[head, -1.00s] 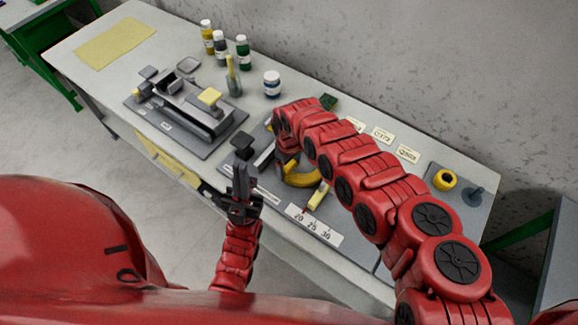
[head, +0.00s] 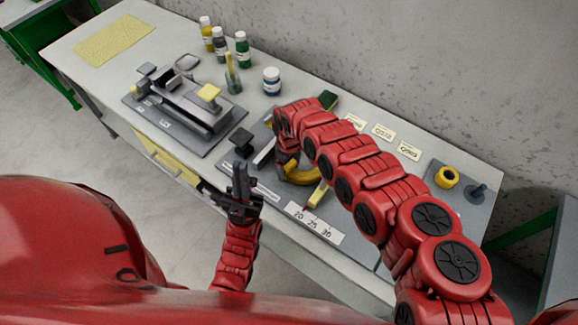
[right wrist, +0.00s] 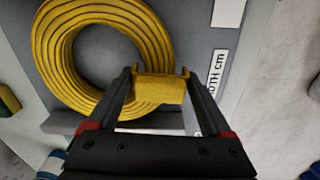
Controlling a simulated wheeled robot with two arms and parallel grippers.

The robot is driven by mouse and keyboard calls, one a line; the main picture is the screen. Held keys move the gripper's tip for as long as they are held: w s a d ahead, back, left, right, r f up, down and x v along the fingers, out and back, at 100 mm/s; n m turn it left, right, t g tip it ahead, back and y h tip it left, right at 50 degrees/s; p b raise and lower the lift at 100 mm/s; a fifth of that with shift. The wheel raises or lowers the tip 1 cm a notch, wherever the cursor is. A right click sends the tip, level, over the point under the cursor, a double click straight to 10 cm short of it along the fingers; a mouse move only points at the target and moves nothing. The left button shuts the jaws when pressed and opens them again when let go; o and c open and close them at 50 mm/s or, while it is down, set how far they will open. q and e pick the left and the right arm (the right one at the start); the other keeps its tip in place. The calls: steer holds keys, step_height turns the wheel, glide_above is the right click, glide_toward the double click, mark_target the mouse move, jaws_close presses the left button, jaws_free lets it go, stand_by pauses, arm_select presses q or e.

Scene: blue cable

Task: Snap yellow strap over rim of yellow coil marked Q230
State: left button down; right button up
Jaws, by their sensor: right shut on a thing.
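The yellow coil (right wrist: 102,55) lies flat at the upper left in the right wrist view. Part of it shows in the head view (head: 303,177) beneath my right arm, which hides the rest. No Q230 mark is readable on it. My right gripper (right wrist: 160,86) is shut on the yellow strap (right wrist: 160,90), a small U-shaped piece with two raised ends. The strap overlaps the coil's lower right rim in this view; I cannot tell whether it touches or grips it. My left gripper (head: 241,172) is at the table's front edge, away from the coil, its fingers close together.
A ruled white plate (head: 316,222) and a pale yellow block (head: 318,193) are near the coil. A grey fixture (head: 182,105) stands left. Bottles (head: 272,81) and label cards (head: 384,132) are behind. A yellow roll (head: 446,177) is at right.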

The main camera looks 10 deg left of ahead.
steer(key=shift+f, duration=0.1)
steer(key=shift+f+b, duration=0.5)
steer(key=shift+b, duration=0.15)
stand_by(0.6)
steer(key=o, duration=1)
steer(key=shift+c, duration=0.2)
steer(key=shift+o, duration=0.4)
steer(key=shift+r+p, duration=2.75)
steer(key=shift+r, duration=0.8)
steer(key=shift+f, duration=0.1)
